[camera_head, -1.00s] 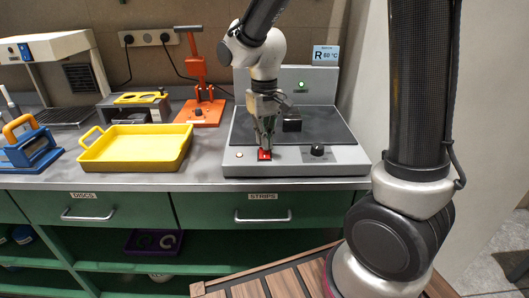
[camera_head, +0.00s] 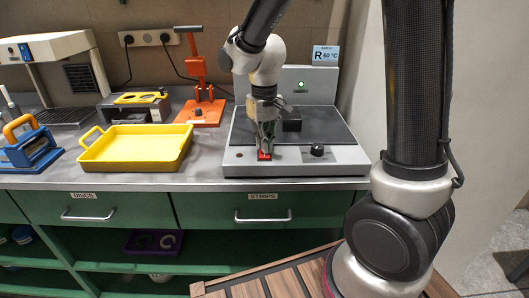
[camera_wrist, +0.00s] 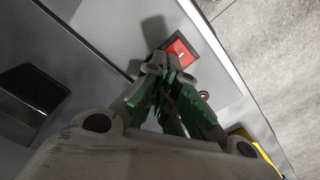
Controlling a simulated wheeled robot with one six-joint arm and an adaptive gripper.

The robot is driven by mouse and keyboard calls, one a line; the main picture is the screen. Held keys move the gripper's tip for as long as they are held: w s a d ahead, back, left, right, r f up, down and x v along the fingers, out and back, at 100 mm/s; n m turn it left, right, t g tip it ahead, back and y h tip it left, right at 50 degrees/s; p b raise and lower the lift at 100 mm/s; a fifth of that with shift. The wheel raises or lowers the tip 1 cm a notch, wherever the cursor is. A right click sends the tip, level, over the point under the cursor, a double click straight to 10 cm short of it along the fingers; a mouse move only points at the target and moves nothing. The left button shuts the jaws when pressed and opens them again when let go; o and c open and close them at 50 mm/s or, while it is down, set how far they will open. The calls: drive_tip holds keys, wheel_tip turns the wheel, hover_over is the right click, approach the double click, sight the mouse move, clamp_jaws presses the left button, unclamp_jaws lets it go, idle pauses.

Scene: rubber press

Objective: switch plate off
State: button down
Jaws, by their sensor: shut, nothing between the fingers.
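The hot plate is a grey unit with a dark flat top (camera_head: 326,122) and a pale front panel, right of centre in the head view. Its red rocker switch (camera_head: 264,156) sits on the front panel; the wrist view also shows the switch (camera_wrist: 181,50), with a pale mark on it. A small indicator lamp (camera_head: 239,155) left of the switch looks dark. My gripper (camera_head: 265,147) is shut and empty, pointing down at the switch; in the wrist view its fingertips (camera_wrist: 160,66) overlap the switch's near edge. Whether they touch it I cannot tell.
A black knob (camera_head: 317,150) is right of the switch. A green light (camera_head: 301,86) glows on the rear panel. A yellow tray (camera_head: 135,165) and an orange press (camera_head: 198,85) stand to the left.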

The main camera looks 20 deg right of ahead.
drive_tip(key=shift+r, duration=3.45)
drive_tip(key=s, duration=0.1)
drive_tip(key=s+d, duration=0.1)
drive_tip(key=s+f, duration=0.1)
drive_tip(key=shift+s+d+n, duration=0.15)
drive_tip(key=shift+d+n, duration=0.15)
drive_tip(key=shift+n, duration=0.1)
drive_tip(key=s+d+r+m+t, duration=0.1)
drive_tip(key=s+d+r+t, duration=0.1)
drive_tip(key=s+d+r, duration=0.2)
drive_tip(key=s+d+r+m+t, duration=0.2)
drive_tip(key=s+d+r, duration=0.2)
drive_tip(key=s+d, duration=0.5)
drive_tip(key=shift+s, duration=1.35)
drive_tip(key=shift+d, duration=0.1)
